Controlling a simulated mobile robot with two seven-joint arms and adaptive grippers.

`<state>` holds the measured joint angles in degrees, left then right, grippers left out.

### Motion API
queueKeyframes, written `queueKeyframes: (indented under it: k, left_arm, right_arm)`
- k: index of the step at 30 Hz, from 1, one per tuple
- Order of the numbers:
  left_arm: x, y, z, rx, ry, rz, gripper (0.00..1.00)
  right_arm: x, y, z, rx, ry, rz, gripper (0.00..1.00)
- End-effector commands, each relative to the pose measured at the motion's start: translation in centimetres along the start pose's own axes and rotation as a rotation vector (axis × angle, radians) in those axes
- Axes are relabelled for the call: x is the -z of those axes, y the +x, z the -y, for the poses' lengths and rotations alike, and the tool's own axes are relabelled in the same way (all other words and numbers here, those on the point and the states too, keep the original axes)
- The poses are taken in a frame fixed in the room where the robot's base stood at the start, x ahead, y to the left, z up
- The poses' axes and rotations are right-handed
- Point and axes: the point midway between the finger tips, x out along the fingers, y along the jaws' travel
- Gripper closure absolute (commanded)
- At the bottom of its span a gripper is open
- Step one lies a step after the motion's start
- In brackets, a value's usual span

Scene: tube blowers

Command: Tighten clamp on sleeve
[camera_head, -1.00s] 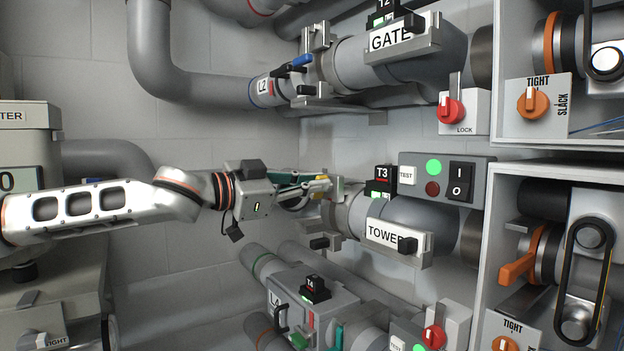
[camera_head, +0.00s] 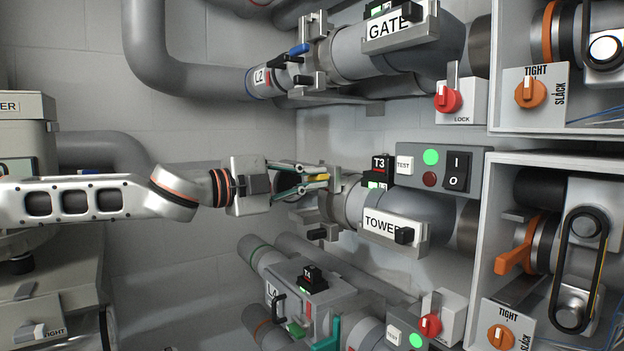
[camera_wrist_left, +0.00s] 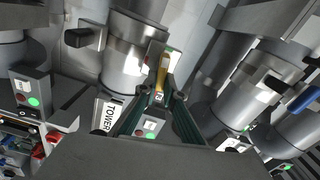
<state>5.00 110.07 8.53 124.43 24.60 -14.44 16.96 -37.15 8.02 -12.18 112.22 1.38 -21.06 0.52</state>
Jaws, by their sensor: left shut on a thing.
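The clamp's yellow handle (camera_head: 318,178) is at the left end of the tube marked TOWER (camera_head: 393,226), at the metal sleeve collar (camera_head: 330,200). My left gripper (camera_head: 322,179), with green fingers, comes in from the left and is shut on the yellow handle. In the left wrist view the yellow handle (camera_wrist_left: 162,74) lies between the green fingertips, in front of the grey collar (camera_wrist_left: 128,60). The fingers partly hide the clamp. I cannot tell how tight the clamp is. My right gripper is not in view.
Above is the GATE tube (camera_head: 395,30) with a blue handle (camera_head: 299,49). Below is another tube with a T4 box (camera_head: 312,279) and a green handle (camera_head: 327,335). A switch panel (camera_head: 446,172) is at the right, beside cabinets with belts.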

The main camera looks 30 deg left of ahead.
Motion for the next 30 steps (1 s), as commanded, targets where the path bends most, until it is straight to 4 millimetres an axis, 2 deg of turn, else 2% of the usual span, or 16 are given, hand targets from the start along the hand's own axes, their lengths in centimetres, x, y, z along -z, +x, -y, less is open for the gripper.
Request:
queueKeyframes:
  k: [12,28,30]
  left_arm:
    - [-0.02,0.00,-0.28,0.000,0.175,0.000,1.00]
    - [-0.02,0.00,-0.28,0.000,0.197,0.000,1.00]
    - [-0.02,0.00,-0.28,0.000,0.197,0.000,0.76]
  right_arm:
    - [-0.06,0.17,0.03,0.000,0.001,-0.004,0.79]
    - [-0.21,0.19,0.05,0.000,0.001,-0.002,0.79]
    - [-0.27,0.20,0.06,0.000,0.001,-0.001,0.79]
